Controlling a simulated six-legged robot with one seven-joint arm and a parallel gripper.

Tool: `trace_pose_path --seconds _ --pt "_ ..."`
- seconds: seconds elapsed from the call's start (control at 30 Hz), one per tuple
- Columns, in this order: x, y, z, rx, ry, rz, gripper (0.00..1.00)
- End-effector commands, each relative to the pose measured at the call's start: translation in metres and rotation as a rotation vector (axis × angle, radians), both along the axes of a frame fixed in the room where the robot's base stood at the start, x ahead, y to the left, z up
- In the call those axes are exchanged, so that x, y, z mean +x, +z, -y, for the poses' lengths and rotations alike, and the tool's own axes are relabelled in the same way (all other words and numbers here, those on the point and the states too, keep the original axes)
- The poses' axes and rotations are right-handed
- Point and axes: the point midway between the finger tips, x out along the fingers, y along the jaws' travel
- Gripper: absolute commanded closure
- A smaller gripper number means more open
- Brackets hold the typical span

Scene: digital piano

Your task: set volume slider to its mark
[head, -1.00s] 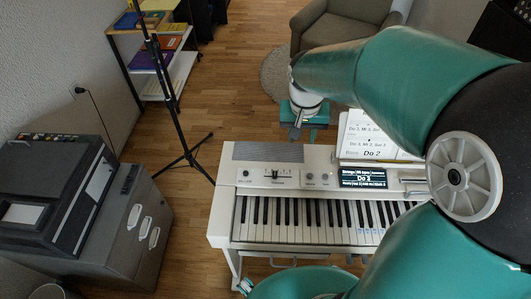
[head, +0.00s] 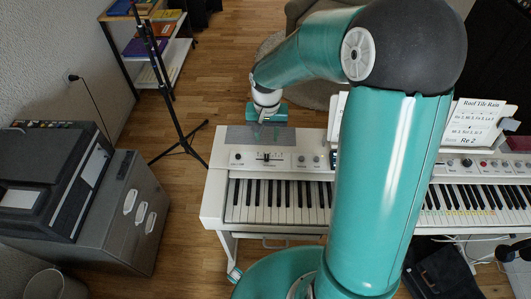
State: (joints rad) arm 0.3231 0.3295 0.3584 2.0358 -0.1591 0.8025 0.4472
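The volume slider (head: 267,157) is on the top panel of the white digital piano (head: 217,183), near its left end. It looks like a small dark knob on a short horizontal track with fine marks, too small to read. My gripper (head: 266,133) is above the piano's back left, over the grey speaker grille, just behind the slider in the picture. It appears apart from the slider. The fingers are small and partly lost against the grille, so I cannot tell how far apart they are.
Round knobs (head: 301,159) sit right of the slider, and a power button is left of it. My arm hides the piano's middle. Sheet music (head: 477,121) stands at the right. A black tripod stand (head: 178,118) and a grey cabinet (head: 135,215) are at left.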

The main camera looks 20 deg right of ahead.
Motion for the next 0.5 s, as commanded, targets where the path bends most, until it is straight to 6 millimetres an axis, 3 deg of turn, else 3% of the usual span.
trace_pose_path --seconds 0.3,0.5 --pt "-0.001 -0.065 -0.001 0.002 0.003 -0.005 0.64" --pt "-0.001 -0.091 -0.002 0.001 0.006 -0.002 0.64"
